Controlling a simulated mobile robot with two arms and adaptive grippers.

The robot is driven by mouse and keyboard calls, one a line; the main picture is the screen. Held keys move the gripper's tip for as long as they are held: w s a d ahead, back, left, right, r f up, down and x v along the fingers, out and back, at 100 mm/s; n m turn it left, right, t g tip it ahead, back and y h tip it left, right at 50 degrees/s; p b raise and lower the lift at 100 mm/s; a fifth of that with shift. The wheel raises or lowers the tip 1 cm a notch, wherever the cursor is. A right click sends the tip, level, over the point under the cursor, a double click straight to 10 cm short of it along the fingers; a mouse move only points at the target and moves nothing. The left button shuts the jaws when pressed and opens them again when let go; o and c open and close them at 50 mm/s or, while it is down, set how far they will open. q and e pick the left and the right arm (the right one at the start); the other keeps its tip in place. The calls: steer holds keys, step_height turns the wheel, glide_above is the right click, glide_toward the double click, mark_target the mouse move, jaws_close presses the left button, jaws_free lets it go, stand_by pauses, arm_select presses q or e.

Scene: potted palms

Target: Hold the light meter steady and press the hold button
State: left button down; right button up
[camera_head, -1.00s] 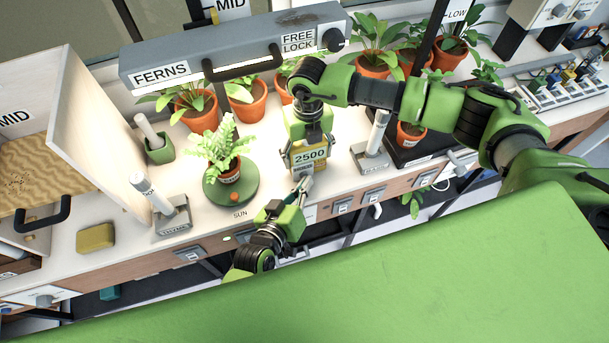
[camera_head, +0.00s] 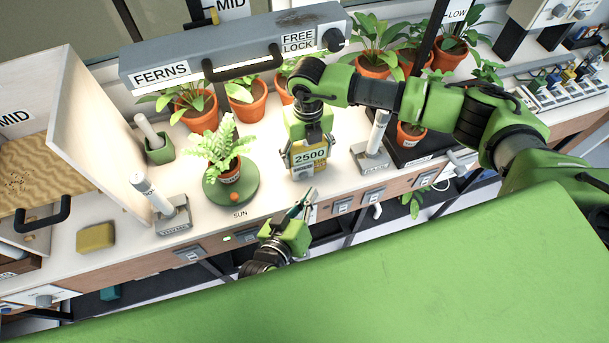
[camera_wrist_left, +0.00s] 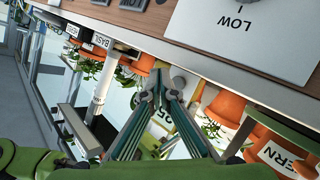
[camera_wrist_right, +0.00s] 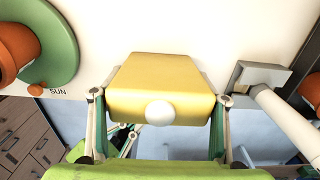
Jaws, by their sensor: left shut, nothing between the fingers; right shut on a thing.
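The light meter (camera_head: 310,168) is a yellow block whose lit display reads 2500, with a grey round spot low on its face. My right gripper (camera_wrist_right: 158,100) is shut on it from above and holds it upright over the bench's front part. In the right wrist view the meter's yellow top (camera_wrist_right: 160,70) and a white dome sit between the fingers. My left gripper (camera_head: 313,191) is shut and empty, its tips just below and in front of the meter, apart from it. In the left wrist view the closed fingertips (camera_wrist_left: 165,84) partly hide the meter's face.
A potted fern (camera_head: 226,158) stands on a green disc (camera_head: 240,192) marked SUN, left of the meter. Grey stands with white cylinders (camera_head: 172,215) flank it, one at right (camera_head: 370,158). The FERNS lamp bar (camera_head: 230,45) hangs behind. A yellow sponge (camera_head: 95,237) lies left.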

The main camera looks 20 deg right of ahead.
arm_select(q)
steer(key=s, duration=0.3)
steer(key=shift+s+r, duration=0.1)
arm_select(e)
steer(key=o, duration=1.3)
steer(key=shift+c, duration=0.2)
steer(key=shift+r, duration=0.15)
step_height(320, 180, up, 7)
steer(key=shift+r, duration=0.15)
